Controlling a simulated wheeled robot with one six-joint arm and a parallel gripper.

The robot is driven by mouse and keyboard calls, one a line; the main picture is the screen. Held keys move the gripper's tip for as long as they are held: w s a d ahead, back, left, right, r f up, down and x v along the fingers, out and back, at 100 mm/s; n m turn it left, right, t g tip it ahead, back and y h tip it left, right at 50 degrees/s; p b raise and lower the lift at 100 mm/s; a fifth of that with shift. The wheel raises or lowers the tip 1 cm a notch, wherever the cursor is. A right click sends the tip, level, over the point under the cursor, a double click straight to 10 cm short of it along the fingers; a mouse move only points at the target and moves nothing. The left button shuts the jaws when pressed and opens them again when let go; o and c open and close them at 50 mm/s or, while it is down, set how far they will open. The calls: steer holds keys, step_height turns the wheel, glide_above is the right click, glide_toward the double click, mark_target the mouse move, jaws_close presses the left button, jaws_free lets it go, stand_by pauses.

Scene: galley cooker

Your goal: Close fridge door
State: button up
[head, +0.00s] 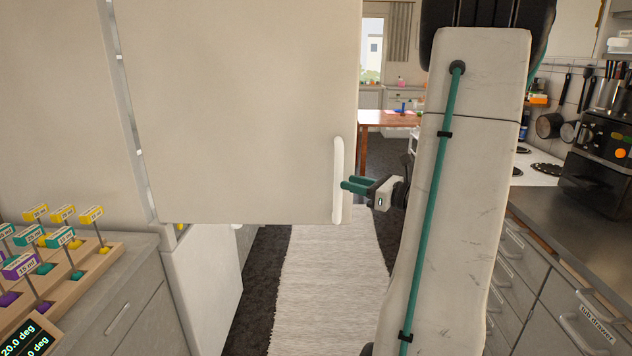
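The fridge door (240,110) is a large pale panel filling the upper left and middle of the head view. It stands open, swung out from the fridge body and facing me, with its left edge by a narrow gap. Its upright white handle (337,180) is near the lower right edge. My gripper (346,185) is just right of the handle, with teal fingers pointing left at it. The fingertips look very close to the handle; I cannot tell whether they touch it. The finger spacing is unclear from this side. The fridge interior is mostly hidden behind the door.
A lower white cabinet front (205,285) is below the door. A wooden rack (75,280) with labelled coloured pieces stands on the left counter. A pale rug (325,290) lies along the clear aisle. Drawers and a dark worktop (560,225) line the right.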

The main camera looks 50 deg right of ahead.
mark_target(332, 178)
steer(key=w, duration=0.4)
steer(key=w+a, duration=0.1)
steer(key=w, duration=0.1)
steer(key=shift+w, duration=0.3)
jaws_close()
